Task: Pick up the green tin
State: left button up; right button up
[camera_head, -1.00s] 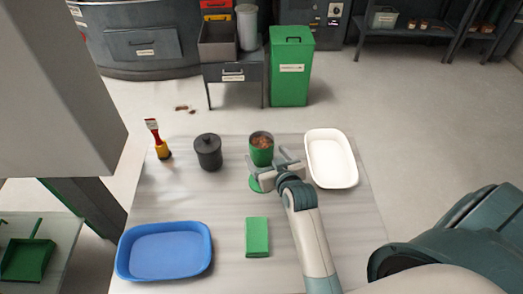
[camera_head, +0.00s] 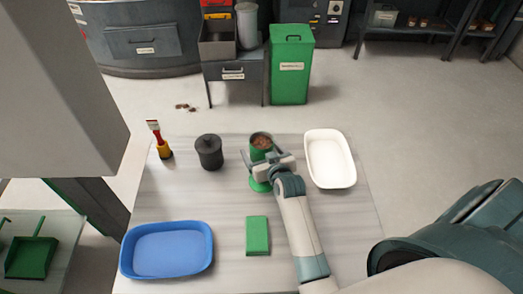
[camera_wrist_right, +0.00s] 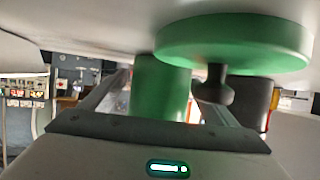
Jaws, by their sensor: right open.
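The green tin (camera_head: 260,155) stands upright and open-topped on the table, with brown contents inside. A green lid (camera_head: 259,184) with a dark knob lies on the table in front of it. My right gripper (camera_head: 264,160) is open at the near side of the tin, its fingers low and to either side of it. In the right wrist view, which looks upside down, the tin (camera_wrist_right: 160,88) shows between the fingers and the lid (camera_wrist_right: 235,42) looms close. Whether the fingers touch the tin cannot be told. My left gripper is out of view.
A green bin (camera_head: 290,70) stands on the floor behind.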

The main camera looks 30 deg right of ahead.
aim_at(258, 137)
jog(key=c, duration=1.4)
jog(key=shift+r, duration=0.2)
jog(key=shift+r+p, duration=0.8)
jog(key=shift+p, duration=0.25)
notch_tip(258, 137, up, 3)
jog(key=p, duration=0.3)
jog(key=shift+f, duration=0.1)
jog(key=shift+w+d+r+p, duration=0.6)
jog(key=shift+w+d+r, duration=0.35)
jog(key=shift+d, duration=0.8)
jog(key=shift+w+d+r+p, duration=0.75)
jog(key=shift+d+r, duration=0.35)
jog(key=shift+d, duration=0.7)
jog(key=shift+w+d+r+p, duration=0.5)
jog(key=shift+w+d+r, duration=0.5)
jog(key=shift+d, duration=0.75)
jog(key=shift+s+r, duration=0.1)
jog(key=shift+s, duration=0.05)
